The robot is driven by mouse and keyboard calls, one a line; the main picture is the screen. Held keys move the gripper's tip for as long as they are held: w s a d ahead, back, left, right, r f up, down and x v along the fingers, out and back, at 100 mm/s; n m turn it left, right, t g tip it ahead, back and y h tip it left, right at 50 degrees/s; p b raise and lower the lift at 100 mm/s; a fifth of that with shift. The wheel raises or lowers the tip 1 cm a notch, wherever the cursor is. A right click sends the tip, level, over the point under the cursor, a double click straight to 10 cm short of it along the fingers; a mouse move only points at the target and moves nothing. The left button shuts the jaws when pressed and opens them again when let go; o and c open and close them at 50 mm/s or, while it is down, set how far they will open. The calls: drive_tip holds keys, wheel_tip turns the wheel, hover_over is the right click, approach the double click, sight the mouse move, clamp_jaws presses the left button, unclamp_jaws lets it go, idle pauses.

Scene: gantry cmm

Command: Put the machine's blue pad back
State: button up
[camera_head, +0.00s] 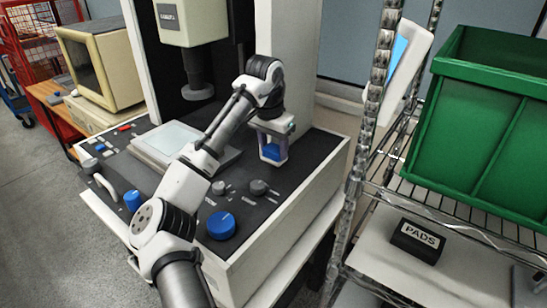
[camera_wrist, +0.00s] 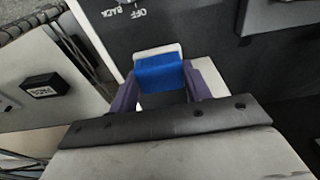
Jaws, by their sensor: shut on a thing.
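My gripper (camera_head: 273,158) is over the right rear part of the machine's dark control panel (camera_head: 240,204), pointing down. It is shut on the blue pad (camera_head: 271,151). In the wrist view the blue pad (camera_wrist: 160,73) sits between the two purple fingers of my gripper (camera_wrist: 162,84). A white piece shows at the far edge of the pad and between the fingers behind it. The panel with "OFF" and "BACK" lettering lies beyond. I cannot tell whether the pad touches the panel.
Grey knobs (camera_head: 258,187) and a large blue knob (camera_head: 221,225) stand on the panel near my gripper. A wire shelf at right holds a green crate (camera_head: 480,130) and, lower, a black "PADS" box (camera_head: 418,241). A beige monitor (camera_head: 100,65) stands at left.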

sight(274, 160)
drive_tip(key=shift+f+p, duration=0.4)
drive_tip(key=shift+f, duration=1.75)
drive_tip(key=shift+f, duration=0.15)
drive_tip(key=o, duration=1.1)
drive_tip(key=shift+o, duration=0.2)
wheel_tip(274, 160, up, 12)
drive_tip(key=s+a+b, duration=0.1)
drive_tip(key=shift+s, duration=0.25)
